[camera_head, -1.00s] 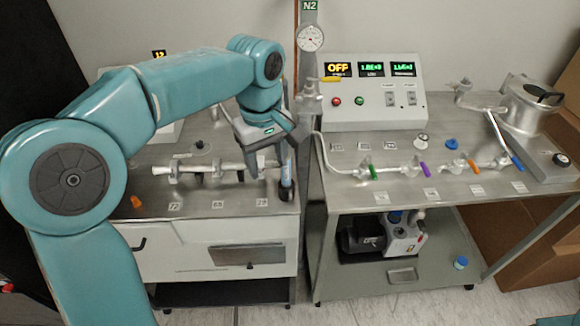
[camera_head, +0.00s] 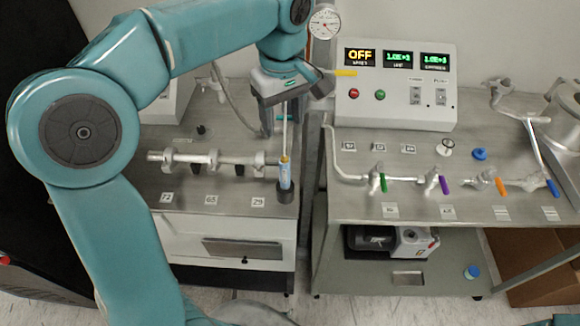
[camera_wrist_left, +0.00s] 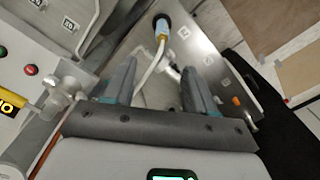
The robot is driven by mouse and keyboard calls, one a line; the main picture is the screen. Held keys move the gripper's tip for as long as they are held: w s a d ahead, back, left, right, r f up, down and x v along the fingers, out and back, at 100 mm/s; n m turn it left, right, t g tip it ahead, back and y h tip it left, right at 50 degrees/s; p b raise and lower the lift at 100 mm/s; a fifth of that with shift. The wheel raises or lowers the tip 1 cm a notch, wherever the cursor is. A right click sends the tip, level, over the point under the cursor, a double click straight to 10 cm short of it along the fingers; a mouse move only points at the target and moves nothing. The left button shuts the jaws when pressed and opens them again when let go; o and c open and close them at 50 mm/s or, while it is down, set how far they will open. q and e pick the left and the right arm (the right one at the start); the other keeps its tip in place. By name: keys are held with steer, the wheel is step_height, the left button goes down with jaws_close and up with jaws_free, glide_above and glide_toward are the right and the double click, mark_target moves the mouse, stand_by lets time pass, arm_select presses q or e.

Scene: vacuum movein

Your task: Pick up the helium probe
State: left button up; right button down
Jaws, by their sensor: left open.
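The helium probe (camera_head: 285,176) is a slim blue stick with a yellowish upper end. It stands upright in a dark holder (camera_head: 286,195) at the front right corner of the left bench. It also shows at the top of the left wrist view (camera_wrist_left: 161,29), with a pale tube running from it toward my jaws. My left gripper (camera_head: 280,126) is open, with its fingers pointing down, and appears above and behind the probe, apart from it. In the left wrist view the gap between its fingers (camera_wrist_left: 158,68) holds no probe body. My right gripper is not in view.
A metal manifold (camera_head: 205,160) lies left of the probe on the bench. A grey post with a gauge (camera_head: 325,23) stands close to my left gripper's right side. The right bench carries a control box (camera_head: 394,85) and several coloured valves. The left bench's front strip is mostly clear.

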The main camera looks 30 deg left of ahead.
mark_target(284, 157)
arm_select(q)
steer(key=f, duration=0.9)
steer(key=shift+s+a, duration=0.1)
steer(key=shift+s, duration=0.2)
steer(key=shift+w+d+f, duration=0.1)
steer(key=shift+d+f, duration=0.2)
steer(key=shift+f, duration=0.3)
steer(key=f, duration=0.3)
steer(key=shift+s+f+p, duration=0.2)
steer(key=shift+f+p, duration=0.2)
steer(key=shift+w+d+f, duration=0.1)
steer(key=shift+w+f, duration=0.1)
steer(key=shift+f, duration=0.4)
steer(key=shift+s, duration=0.15)
steer(key=c, duration=0.5)
jaws_close()
